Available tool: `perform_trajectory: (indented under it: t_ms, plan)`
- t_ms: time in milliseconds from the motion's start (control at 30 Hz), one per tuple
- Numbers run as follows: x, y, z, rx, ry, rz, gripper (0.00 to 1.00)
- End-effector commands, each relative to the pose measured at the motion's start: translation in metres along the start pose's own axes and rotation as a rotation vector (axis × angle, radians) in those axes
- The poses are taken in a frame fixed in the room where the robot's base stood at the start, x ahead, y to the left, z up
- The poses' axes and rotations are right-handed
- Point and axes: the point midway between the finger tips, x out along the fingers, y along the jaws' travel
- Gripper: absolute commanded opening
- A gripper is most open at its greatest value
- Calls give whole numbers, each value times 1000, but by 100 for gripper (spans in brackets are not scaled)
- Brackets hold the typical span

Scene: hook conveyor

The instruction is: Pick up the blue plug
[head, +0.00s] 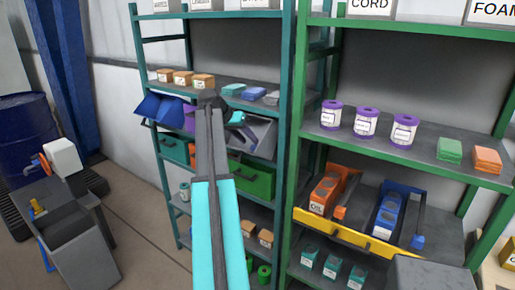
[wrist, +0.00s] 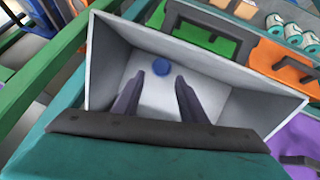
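The blue plug (wrist: 161,67) is a small round blue piece lying on the floor of a pale grey bin (wrist: 245,85) in the wrist view. My gripper (wrist: 160,80) is open, with its two dark fingers apart and pointing into the bin. The plug shows just beyond the fingertips, between their lines, with nothing held. Whether the fingers touch the bin floor cannot be told. In the head view the grey bin (head: 262,132) sits on the teal rack, partly behind my arm. The plug cannot be seen there.
The bin's walls surround my fingers closely. A purple bin (wrist: 298,140) and an orange bin (wrist: 275,60) lie to the right in the wrist view. In the head view, small boxes (head: 182,78) stand on the shelf above, and a green bin (head: 252,178) is below.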

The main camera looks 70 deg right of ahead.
Motion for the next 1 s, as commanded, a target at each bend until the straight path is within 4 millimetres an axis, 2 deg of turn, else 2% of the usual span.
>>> perform_trajectory:
  t_ms: [267, 600, 1000]
  plan:
    - [15, 2, 0, 0, -2, 2, 38]
    - [47, 2, 1, 0, -1, 2, 38]
    - [52, 2, 2, 1, 0, 1, 38]
